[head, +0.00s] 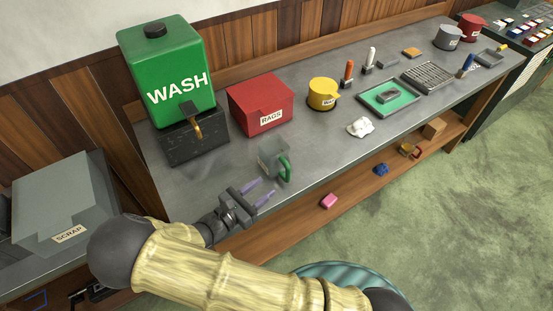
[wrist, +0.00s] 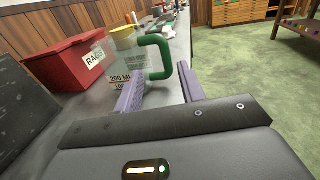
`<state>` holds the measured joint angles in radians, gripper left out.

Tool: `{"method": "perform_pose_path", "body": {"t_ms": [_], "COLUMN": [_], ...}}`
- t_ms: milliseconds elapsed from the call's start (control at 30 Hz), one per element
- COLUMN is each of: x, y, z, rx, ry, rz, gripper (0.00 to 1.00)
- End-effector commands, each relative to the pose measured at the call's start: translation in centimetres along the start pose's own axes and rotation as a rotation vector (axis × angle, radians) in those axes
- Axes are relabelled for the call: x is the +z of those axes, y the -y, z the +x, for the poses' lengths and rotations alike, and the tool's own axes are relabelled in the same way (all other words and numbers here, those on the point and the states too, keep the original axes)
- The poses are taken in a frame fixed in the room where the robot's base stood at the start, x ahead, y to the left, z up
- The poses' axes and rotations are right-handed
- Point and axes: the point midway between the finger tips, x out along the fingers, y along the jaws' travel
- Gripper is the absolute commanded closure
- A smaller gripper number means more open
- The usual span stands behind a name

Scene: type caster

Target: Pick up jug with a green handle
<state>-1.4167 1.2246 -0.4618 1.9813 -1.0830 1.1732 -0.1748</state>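The jug (head: 269,158) is clear with a thick green handle (head: 285,168) and stands on the grey bench top near its front edge. In the wrist view the jug (wrist: 125,60) carries markings on its wall, and its green handle (wrist: 162,55) faces right. My gripper (head: 268,191) is open and empty, in front of the jug in the head view. In the wrist view its two pale purple fingers (wrist: 160,86) are spread, with the lower part of the handle showing between and beyond their tips. I cannot tell whether a finger touches the jug.
A red RAGS box (head: 261,104) stands behind the jug, and a green WASH tank (head: 166,75) on a dark block is at the left. A yellow pot (head: 321,93) and a white crumpled cloth (head: 360,127) are farther right. Bare bench surrounds the jug.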

Motion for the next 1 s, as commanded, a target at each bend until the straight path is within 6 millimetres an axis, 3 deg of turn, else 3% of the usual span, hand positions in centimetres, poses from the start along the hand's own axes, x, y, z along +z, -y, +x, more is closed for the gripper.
{"method": "perform_pose_path", "body": {"t_ms": [200, 300, 733, 1000], "x": [0.2, 0.1, 0.1, 0.1], "y": [0.1, 0.1, 0.2, 0.9], "z": [3.9, 4.9, 5.6, 9.2], "rx": [-0.004, -0.002, -0.001, -0.004], "ry": [0.002, 0.000, 0.001, 0.001], "rz": [-0.002, -0.002, -0.001, -0.002], "gripper": [0.60, 0.60, 0.60, 0.60]}}
